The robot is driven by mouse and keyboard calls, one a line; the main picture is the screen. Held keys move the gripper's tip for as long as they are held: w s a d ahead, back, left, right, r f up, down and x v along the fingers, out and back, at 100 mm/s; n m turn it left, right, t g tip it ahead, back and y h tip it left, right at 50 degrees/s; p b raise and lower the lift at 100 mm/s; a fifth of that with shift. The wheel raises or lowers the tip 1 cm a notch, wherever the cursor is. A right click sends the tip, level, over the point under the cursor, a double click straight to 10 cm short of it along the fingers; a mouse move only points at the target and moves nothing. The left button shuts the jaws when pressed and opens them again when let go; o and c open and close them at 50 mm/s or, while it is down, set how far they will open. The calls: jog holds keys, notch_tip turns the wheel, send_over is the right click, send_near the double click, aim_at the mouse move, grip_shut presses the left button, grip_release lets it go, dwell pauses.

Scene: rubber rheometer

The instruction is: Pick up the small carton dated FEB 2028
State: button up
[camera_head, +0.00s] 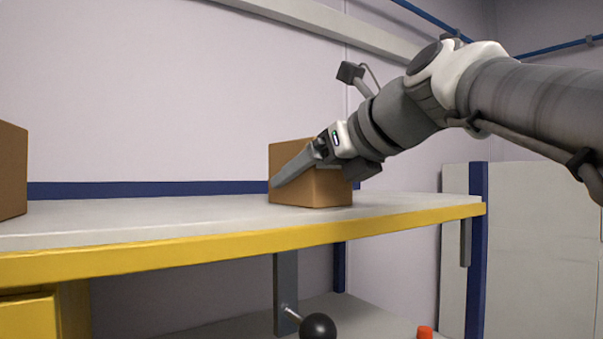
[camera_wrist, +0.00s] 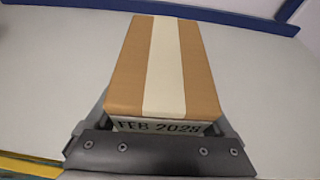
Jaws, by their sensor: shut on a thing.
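A small brown carton (camera_head: 325,190) stands upright on the pale worktop near its right end. In the wrist view the same carton (camera_wrist: 130,70) shows a cream tape strip along its top and a label (camera_wrist: 160,127) reading FEB 2028 on the face toward me. My gripper (camera_head: 293,176) comes down from the right with its fingers on either side of the carton, shut on it. In the wrist view my gripper (camera_wrist: 160,135) spans the carton's near end. The fingertips are largely hidden by the carton there.
Another brown carton (camera_head: 12,170) stands at the left edge of the head view. The worktop (camera_head: 150,215) between the cartons is clear. It has a yellow front edge (camera_head: 200,257). Below are a black knob (camera_head: 318,327) and a red-topped item (camera_head: 425,332). A blue post (camera_head: 478,250) stands at right.

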jog(key=c, duration=0.5)
jog(key=shift+r, duration=0.1)
jog(key=shift+c, duration=0.4)
jog(key=shift+r, duration=0.1)
